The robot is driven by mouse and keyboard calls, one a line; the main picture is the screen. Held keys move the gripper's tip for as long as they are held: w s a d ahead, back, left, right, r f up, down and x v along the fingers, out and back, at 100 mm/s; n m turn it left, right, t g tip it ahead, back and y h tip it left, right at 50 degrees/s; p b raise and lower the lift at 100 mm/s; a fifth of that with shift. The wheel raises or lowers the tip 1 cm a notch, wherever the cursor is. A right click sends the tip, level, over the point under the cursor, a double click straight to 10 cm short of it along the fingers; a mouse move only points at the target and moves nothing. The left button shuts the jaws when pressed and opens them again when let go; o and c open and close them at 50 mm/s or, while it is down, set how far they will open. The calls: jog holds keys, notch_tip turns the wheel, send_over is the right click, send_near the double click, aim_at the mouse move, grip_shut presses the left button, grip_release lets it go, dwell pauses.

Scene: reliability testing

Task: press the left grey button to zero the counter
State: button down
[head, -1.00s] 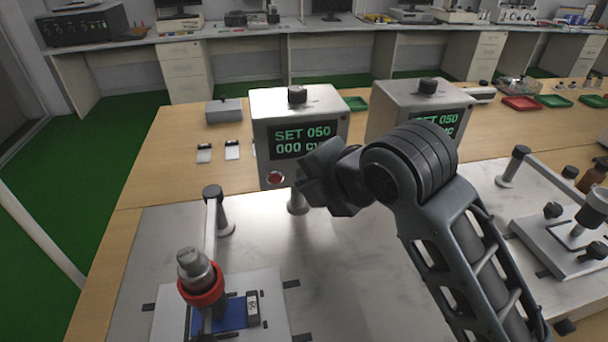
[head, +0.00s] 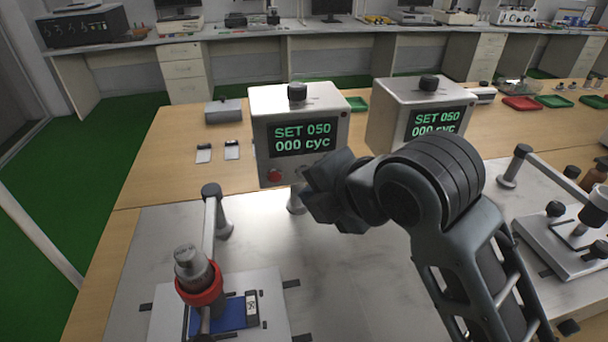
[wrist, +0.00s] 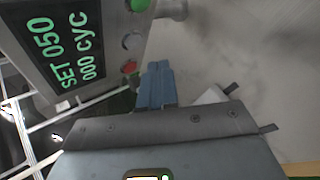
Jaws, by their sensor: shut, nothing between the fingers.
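The left counter box (head: 258,133) stands at the back of the steel plate, its screen reading SET 050, 000 cyc. In the wrist view its face is turned sideways, with a red button (wrist: 129,67), a grey button (wrist: 132,41) and a green button (wrist: 140,5) in a row beside the screen. In the head view the red button (head: 275,176) shows, while my gripper hides part of the button row. My gripper (wrist: 157,66) is shut and empty, its blue fingertips close to the red and grey buttons. I cannot tell whether they touch the face.
A second counter box (head: 388,120) with a like screen stands to the right, partly behind my arm. A test rig with a red-collared cylinder (head: 200,282) stands front left, and another rig (head: 560,245) is at the right. The steel plate (head: 340,270) between them is mostly clear.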

jog(key=s, duration=0.1)
jog(key=s+d+b, duration=0.1)
jog(key=s, duration=0.1)
jog(key=shift+s, duration=0.15)
dwell(0.6)
jog(key=s+f+m+t, duration=0.1)
jog(key=s+m, duration=0.1)
jog(key=m, duration=0.2)
jog(key=s+f+m+t, duration=0.2)
jog(key=m, duration=0.3)
jog(key=s+d+f+m+t+y, duration=0.1)
jog(key=s+m, duration=0.1)
jog(key=m, duration=0.3)
jog(key=shift+s+f+t, duration=0.1)
jog(key=shift+f+t, duration=0.3)
jog(key=s+d+f+m+t+h, duration=0.2)
jog(key=s+d+f+m+h, duration=0.3)
jog(key=s+d+m, duration=0.4)
jog(key=s+d+m+h, duration=0.1)
jog(key=s+d+m, duration=0.1)
jog(key=s+d, duration=0.4)
jog(key=s+d+r+m+h, duration=0.1)
jog(key=s+d+m, duration=0.2)
jog(key=s, duration=1.1)
jog(key=d, duration=0.3)
